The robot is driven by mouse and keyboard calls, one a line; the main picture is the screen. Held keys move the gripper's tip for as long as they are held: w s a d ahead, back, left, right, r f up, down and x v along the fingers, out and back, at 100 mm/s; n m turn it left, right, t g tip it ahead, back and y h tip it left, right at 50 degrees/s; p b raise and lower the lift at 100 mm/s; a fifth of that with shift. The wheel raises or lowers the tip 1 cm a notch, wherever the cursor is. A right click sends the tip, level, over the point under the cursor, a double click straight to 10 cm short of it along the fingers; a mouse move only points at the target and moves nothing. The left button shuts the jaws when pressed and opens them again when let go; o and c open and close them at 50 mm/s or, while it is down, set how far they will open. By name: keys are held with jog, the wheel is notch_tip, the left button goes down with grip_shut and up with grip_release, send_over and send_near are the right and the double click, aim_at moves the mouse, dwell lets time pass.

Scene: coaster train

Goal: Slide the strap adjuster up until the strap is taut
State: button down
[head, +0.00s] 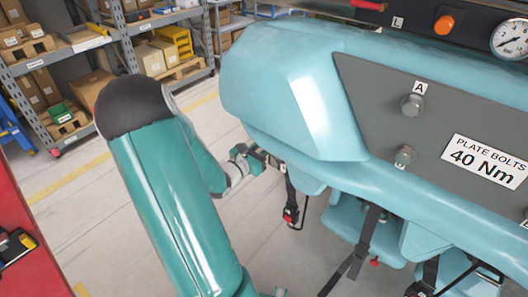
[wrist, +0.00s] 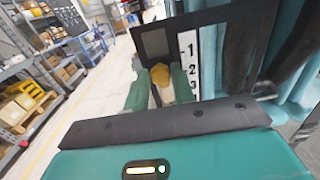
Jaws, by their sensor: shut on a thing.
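My gripper (wrist: 160,88) shows in the wrist view with its two green fingers closed on a small yellow piece (wrist: 160,74), which looks like the strap adjuster's tab. A dark panel (wrist: 188,22) stands just beyond it. A white scale strip (wrist: 189,50) with the numbers 1, 2 and 3 runs beside the fingers on the right. In the head view my gripper (head: 257,160) is below the rounded teal car body, beside a dark hanging strap (head: 290,190). The adjuster itself is too small to make out there, and I cannot tell how taut the strap is.
The teal car body (head: 290,90) overhangs closely on the right. A grey panel with bolts (head: 412,104) and a torque label (head: 483,160) is on it. More dark straps (head: 360,250) hang at lower right. Shelves with boxes (head: 150,55) stand behind open floor.

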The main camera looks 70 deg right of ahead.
jog(key=shift+r, duration=0.1)
jog(key=c, duration=1.2)
grip_release()
jog(key=v, duration=1.3)
jog(key=shift+w+a, duration=0.2)
jog(key=shift+a, duration=0.15)
jog(key=w+a+r+m+t+y, duration=0.3)
jog(key=a+r+m+t+y, duration=0.1)
jog(key=a, duration=0.9)
jog(key=w+a+r+m+t+y, duration=0.4)
jog(key=a+r+y, duration=0.2)
jog(key=a, duration=0.7)
jog(key=w+a+r+m+t+y, duration=0.3)
jog(key=a+r+m+t+y, duration=0.1)
jog(key=a, duration=0.9)
jog(key=shift+w+a+r+m+t+y, duration=0.1)
jog(key=shift+a+r+m+t+y, duration=0.15)
jog(key=shift+y, duration=0.4)
jog(key=shift+w+a+r+m+t+y, duration=0.1)
jog(key=shift+r+m+y, duration=0.2)
jog(key=shift+y, duration=0.35)
